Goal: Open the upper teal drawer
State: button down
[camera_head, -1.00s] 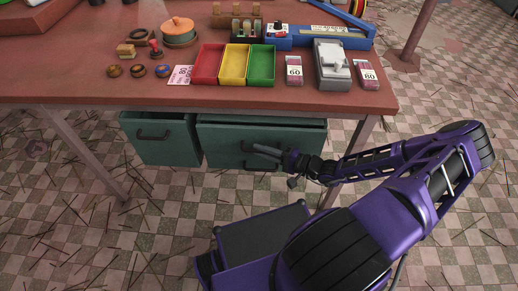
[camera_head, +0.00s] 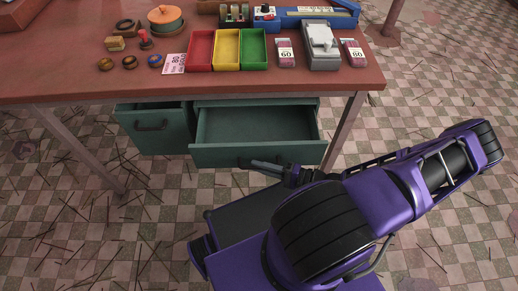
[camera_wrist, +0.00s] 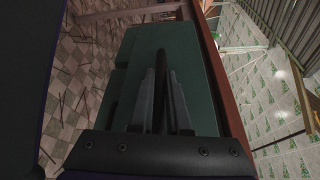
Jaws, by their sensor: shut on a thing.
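The wide teal drawer (camera_head: 258,155) under the right part of the table is pulled out, and its empty-looking inside shows in the head view. Its dark bar handle is mostly hidden by my gripper (camera_head: 268,166). My gripper is shut on that handle at the drawer's front, just below its middle. In the wrist view, the fingers of my gripper (camera_wrist: 160,95) close on the dark handle (camera_wrist: 161,62) against the teal front (camera_wrist: 190,75).
A second teal drawer unit (camera_head: 152,128) with a dark handle is at the left. The red-brown table (camera_head: 100,75) above holds red, yellow and green trays (camera_head: 227,50), a white device (camera_head: 320,45) and small boxes. Table legs (camera_head: 345,130) stand on the tiled floor, strewn with sticks.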

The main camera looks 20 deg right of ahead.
jog(key=s+a, duration=0.2)
jog(key=s, duration=0.4)
jog(key=shift+a+p, duration=0.25)
jog(key=shift+p, duration=0.2)
jog(key=shift+s, duration=0.1)
jog(key=c, duration=0.9)
grip_release()
jog(key=v, duration=1.7)
jog(key=shift+s+d, duration=0.1)
jog(key=shift+s, duration=0.1)
